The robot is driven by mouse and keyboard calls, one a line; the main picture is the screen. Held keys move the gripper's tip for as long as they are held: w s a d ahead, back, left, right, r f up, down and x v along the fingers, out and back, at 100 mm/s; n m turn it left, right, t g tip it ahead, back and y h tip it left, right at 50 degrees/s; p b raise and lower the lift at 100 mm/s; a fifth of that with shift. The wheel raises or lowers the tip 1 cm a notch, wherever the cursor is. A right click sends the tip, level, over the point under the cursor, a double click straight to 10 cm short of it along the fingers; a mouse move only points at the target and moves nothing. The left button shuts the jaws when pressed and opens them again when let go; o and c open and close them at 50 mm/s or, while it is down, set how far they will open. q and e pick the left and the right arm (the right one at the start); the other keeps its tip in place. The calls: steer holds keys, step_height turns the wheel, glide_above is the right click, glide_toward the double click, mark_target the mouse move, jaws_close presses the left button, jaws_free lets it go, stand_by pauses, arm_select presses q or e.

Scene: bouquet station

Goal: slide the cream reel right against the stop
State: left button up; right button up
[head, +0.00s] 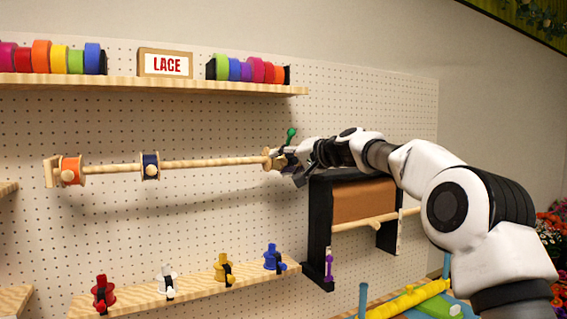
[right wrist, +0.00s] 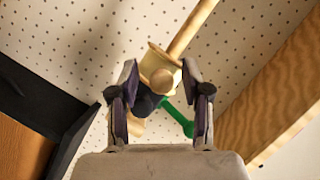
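A wooden rod (head: 210,163) runs across the pegboard. The cream reel (head: 273,159) is at its right end, partly hidden by my right gripper (head: 292,163). In the right wrist view, the cream reel (right wrist: 165,60) lies between the tips of my right gripper (right wrist: 159,82). The fingers stand apart on both sides of it, with gaps showing. A green-tipped piece (head: 291,133), also in the right wrist view (right wrist: 180,120), sits beside the reel at the rod's right end. I cannot tell whether the reel touches it. My left gripper is not in view.
An orange reel (head: 71,170) and a navy reel (head: 150,166) sit further left on the rod. A black frame with a brown roll (head: 364,200) stands below my right arm. Shelves lie above (head: 150,83) and below (head: 190,290). The rod between navy and cream reels is clear.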

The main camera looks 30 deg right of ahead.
steer(key=v, duration=1.1)
steer(key=shift+s+d, duration=0.2)
steer(key=shift+s, duration=0.1)
steer(key=shift+s, duration=0.1)
